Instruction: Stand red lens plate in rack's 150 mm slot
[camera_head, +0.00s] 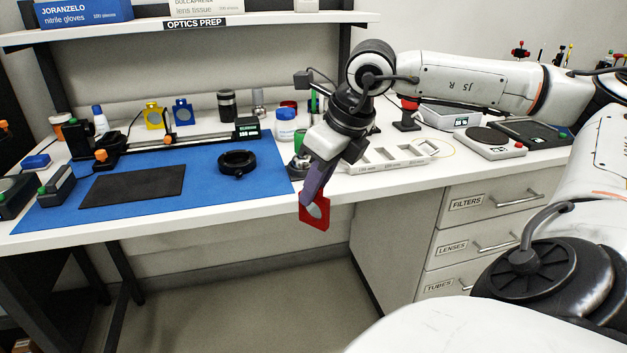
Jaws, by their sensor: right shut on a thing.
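The red lens plate (322,221) is a square red plate with a pale round lens. My right gripper (314,203) is shut on it and holds it tilted, in front of the bench's front edge and below the top's level. The gripper covers part of the plate. The white rack (385,158) lies on the bench just right of and behind my right gripper, with several slots and small labels on its front. My arm hides its left part, and the slot labels are too small to read surely. My left gripper is not in view.
A blue mat (220,192) holds a black pad (133,186), a black ring (237,162) and an optical rail (180,142). White tubs and dark posts stand near the rack. A balance (486,142) stands to the right. Drawers (484,243) lie below the bench.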

